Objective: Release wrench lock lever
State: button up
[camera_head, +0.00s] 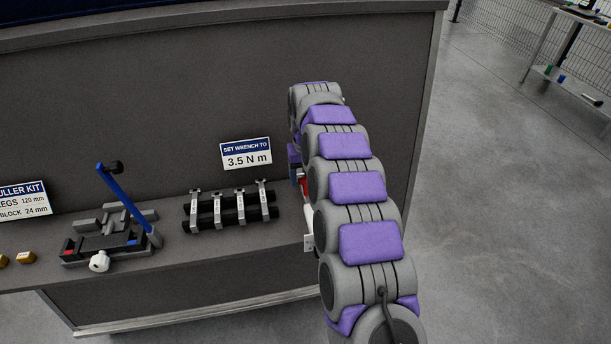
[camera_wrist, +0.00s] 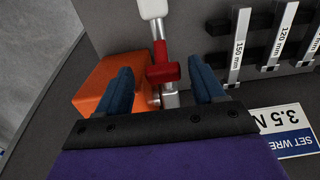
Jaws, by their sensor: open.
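The wrench shows in the wrist view as a metal shaft with a white end (camera_wrist: 153,9) at the top. A red cross-piece (camera_wrist: 163,73), which looks like the lock lever, sits across the shaft. My gripper (camera_wrist: 161,66) is open, with one dark blue finger on each side of the red piece and visible gaps between. Nothing is held. I cannot tell how far the fingertips are from it in depth. In the head view my arm hides most of the wrench; only a red sliver (camera_head: 304,186) and a white part show beside it.
An orange block (camera_wrist: 108,84) lies beside the left finger. Labelled metal legs (camera_head: 229,207) lie on a black rack to the left of my arm. A "3.5 N m" sign (camera_head: 247,154) stands behind them. A puller with a blue lever (camera_head: 123,199) sits further left on the bench.

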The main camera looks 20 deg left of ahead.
jog(key=shift+a, duration=0.3)
jog(key=c, duration=0.5)
jog(key=shift+d, duration=0.1)
jog(key=c, duration=0.6)
jog(key=shift+o, duration=0.2)
